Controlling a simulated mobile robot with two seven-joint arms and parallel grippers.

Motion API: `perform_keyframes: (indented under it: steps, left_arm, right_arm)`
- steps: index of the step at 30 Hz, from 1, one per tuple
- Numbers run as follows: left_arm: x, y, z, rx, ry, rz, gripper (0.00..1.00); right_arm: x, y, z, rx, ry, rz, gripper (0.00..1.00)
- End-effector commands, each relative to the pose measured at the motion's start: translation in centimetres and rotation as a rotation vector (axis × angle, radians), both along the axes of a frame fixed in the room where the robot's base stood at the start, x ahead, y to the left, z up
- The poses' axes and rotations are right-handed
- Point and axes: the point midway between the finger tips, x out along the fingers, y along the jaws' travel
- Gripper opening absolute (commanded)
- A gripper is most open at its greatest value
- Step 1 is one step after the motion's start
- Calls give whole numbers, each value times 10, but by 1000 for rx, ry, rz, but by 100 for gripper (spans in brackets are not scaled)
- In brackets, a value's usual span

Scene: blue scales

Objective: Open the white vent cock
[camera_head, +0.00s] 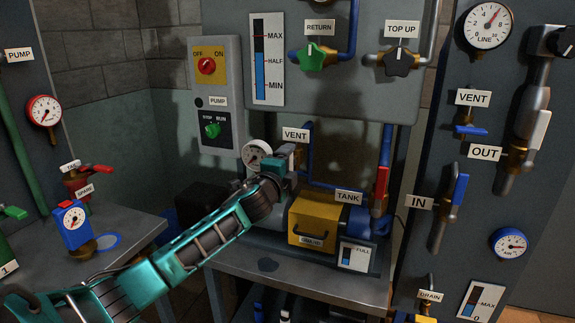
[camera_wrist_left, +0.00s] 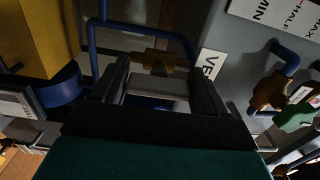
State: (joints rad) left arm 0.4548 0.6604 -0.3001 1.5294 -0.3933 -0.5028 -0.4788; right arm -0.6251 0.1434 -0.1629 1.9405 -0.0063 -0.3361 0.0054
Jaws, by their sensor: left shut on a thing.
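The VENT label (camera_head: 296,134) hangs on the pipework behind the yellow tank unit, and it also shows, partly cut by a finger, in the left wrist view (camera_wrist_left: 210,66). In the wrist view the vent cock's brass body (camera_wrist_left: 158,62) sits on a blue pipe, with its pale white handle (camera_wrist_left: 158,88) between my fingers. My left gripper (camera_head: 289,158) reaches in from the left just below the label, and in the wrist view it (camera_wrist_left: 160,92) is shut on that handle. In the head view the arm and gripper hide most of the cock. My right gripper is not in view.
The yellow tank unit (camera_head: 314,218) stands right of my gripper, with a red-handled valve (camera_head: 381,184) beyond it. A round gauge (camera_head: 257,155) is close on the left. The pump switch box (camera_head: 217,97) and level panel (camera_head: 268,60) are above. A blue pipe (camera_wrist_left: 91,50) runs close by.

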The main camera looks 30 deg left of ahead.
Motion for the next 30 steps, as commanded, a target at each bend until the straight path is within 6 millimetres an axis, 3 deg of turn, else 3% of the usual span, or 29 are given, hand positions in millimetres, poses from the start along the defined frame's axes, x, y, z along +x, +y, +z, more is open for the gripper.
perform_keyframes:
  steps: [9, 10, 15, 25, 30]
  left_arm:
    - [0, -1, -1, -8, 1, -2, 42]
    - [0, -1, -1, -8, 1, -2, 76]
    - [0, -1, -1, -5, 1, -2, 92]
    - [-3, -1, 0, -3, 0, -1, 94]
    - [-19, -5, -1, -3, 1, -2, 94]
  right_arm:
    - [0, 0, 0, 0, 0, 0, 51]
    - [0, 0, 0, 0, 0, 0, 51]
    - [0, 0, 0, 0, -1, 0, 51]
    - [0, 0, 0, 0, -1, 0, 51]
    - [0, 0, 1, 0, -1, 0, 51]
